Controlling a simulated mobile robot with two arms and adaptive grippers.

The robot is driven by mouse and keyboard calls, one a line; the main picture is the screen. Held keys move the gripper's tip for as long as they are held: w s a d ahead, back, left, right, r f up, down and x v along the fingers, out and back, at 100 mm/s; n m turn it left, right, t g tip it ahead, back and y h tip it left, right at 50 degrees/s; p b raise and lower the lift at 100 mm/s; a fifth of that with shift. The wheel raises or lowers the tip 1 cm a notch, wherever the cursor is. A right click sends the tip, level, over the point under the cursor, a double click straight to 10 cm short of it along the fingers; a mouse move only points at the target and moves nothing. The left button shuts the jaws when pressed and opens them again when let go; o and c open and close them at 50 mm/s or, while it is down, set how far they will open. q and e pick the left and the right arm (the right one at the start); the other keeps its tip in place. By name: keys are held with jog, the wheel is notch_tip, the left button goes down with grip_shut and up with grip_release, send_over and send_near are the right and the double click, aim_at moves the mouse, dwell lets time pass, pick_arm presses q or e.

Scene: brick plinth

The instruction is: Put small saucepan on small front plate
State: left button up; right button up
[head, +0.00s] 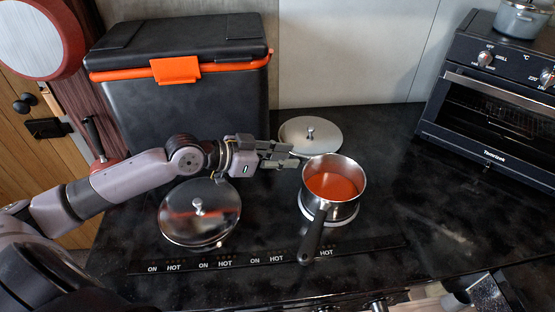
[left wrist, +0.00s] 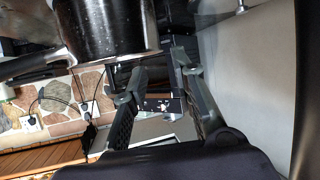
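The small steel saucepan (head: 348,211) holds red liquid and stands upright, its black handle pointing toward the front edge. A pale round plate (head: 340,222) shows beneath its base and is mostly hidden by it; I cannot tell whether they touch all round. In the left wrist view a steel pan with a dark reflecting side (left wrist: 105,30) fills the upper left. My left gripper (head: 290,155) is just behind and left of the saucepan's rim, with its fingers apart and nothing between them. The fingers also show apart in the left wrist view (left wrist: 160,68). My right gripper is not in view.
A shiny domed lid with a knob (head: 200,215) lies left of the saucepan, and a paler lid (head: 318,139) behind it. A black box with orange trim (head: 185,95) stands at the back left. An oven (head: 490,100) stands at right; the worktop (head: 410,190) before it is clear.

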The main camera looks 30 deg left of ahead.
pick_arm(q)
jog(key=shift+v, duration=0.95)
